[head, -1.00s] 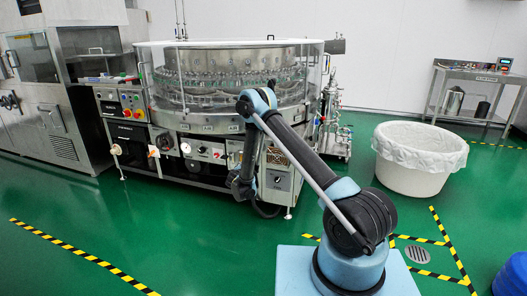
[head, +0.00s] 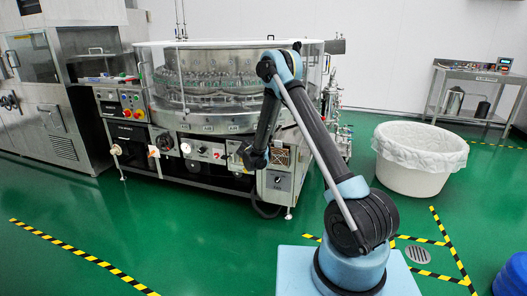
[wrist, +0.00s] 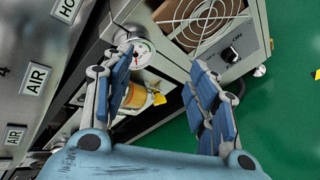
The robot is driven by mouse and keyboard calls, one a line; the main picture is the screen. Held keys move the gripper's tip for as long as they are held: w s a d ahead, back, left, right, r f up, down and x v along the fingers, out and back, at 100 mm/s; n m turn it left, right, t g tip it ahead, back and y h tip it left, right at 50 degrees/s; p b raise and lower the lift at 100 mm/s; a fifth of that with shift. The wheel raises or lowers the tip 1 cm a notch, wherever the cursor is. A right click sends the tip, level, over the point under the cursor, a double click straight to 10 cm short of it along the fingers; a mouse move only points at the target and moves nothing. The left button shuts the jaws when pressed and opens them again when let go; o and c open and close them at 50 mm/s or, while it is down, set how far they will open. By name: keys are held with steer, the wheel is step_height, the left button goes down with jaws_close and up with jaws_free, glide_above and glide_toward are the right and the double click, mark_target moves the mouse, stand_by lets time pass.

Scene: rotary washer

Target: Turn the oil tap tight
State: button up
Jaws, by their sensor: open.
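My gripper (wrist: 161,62) is open and empty in the wrist view, with its blue-padded fingers spread on either side of the picture. An orange-yellow cylinder (wrist: 137,96) with a pale end and a small yellow piece shows low on the machine between the fingers, partly behind the left finger. It may belong to the oil tap, but I cannot tell. A round white gauge (wrist: 142,52) sits just beyond the left fingertip. In the head view my gripper (head: 245,153) is small and dark before the machine's lower front; no oil tap can be made out there.
The rotary washer (head: 232,125) stands ahead. Its corner cabinet has a fan grille (wrist: 200,20) and a dark ON switch (wrist: 229,54) near the right finger. A white lined tub (head: 420,165) stands at right.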

mark_target(245, 171)
steer(key=shift+m+g, duration=0.3)
steer(key=shift+m, duration=0.2)
steer(key=shift+s+d+r, duration=0.15)
steer(key=shift+d+r, duration=0.55)
steer(key=shift+r, duration=0.1)
steer(key=shift+s+d+r, duration=0.1)
steer(key=shift+d+r, duration=0.55)
steer(key=shift+r, duration=0.1)
steer(key=shift+c, duration=0.5)
